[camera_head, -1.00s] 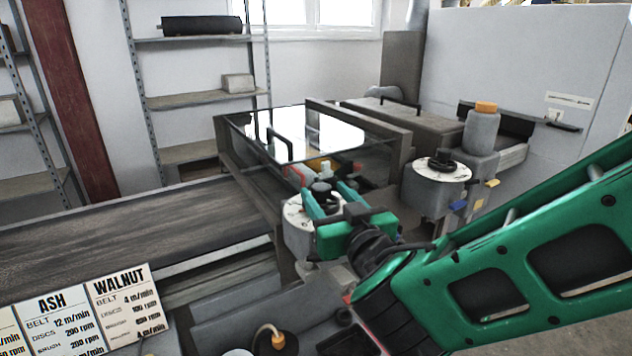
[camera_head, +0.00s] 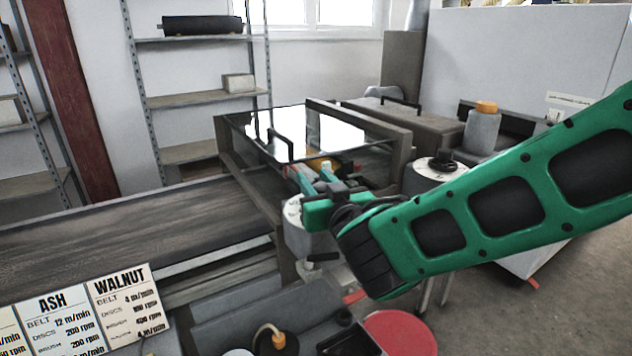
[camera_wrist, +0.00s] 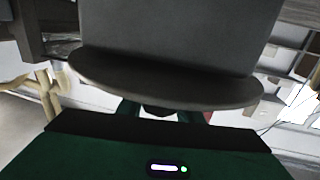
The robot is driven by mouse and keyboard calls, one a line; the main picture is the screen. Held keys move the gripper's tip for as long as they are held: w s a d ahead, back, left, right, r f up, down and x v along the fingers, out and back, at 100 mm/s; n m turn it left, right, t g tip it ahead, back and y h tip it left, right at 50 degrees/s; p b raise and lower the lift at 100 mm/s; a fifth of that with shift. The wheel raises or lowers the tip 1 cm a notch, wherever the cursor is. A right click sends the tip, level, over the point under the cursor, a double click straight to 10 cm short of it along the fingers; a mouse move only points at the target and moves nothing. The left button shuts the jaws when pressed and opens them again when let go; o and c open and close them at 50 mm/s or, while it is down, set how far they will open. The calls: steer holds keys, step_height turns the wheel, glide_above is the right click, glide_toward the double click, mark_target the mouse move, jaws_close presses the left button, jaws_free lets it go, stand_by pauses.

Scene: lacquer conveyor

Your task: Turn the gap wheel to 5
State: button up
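Two pale dials with dark hand wheels are in the head view. The nearer dial (camera_head: 293,212) tops a grey round housing (camera_head: 308,241). The farther dial (camera_head: 436,172) carries a black wheel (camera_head: 441,162). I cannot tell from any label which is the gap wheel. My gripper (camera_head: 316,184) is at the nearer dial, its green fingers around or just above that dial's wheel, which is mostly hidden. In the wrist view a grey rounded housing (camera_wrist: 180,40) fills the top centre. Finger parts and something dark show below its rim; grip and contact are unclear. No dial numbers are readable.
A glass-topped machine hood (camera_head: 345,130) stands behind the gripper. A dark conveyor belt (camera_head: 120,235) runs along the left. Setting cards for ash and walnut (camera_head: 125,300) stand at front left. A grey bottle with an orange cap (camera_head: 482,128) stands behind the farther dial.

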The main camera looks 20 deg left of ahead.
steer(key=shift+w+d+m+t+h, duration=0.3)
steer(key=shift+m+t+h, duration=0.3)
steer(key=shift+h, duration=0.3)
steer(key=shift+c, duration=0.4)
steer(key=o, duration=1)
steer(key=shift+o, duration=0.2)
steer(key=shift+s, duration=0.1)
steer(key=shift+s+d, duration=0.1)
steer(key=shift+s, duration=0.2)
steer(key=v, duration=1)
steer(key=shift+d, duration=0.15)
steer(key=shift+w, duration=0.1)
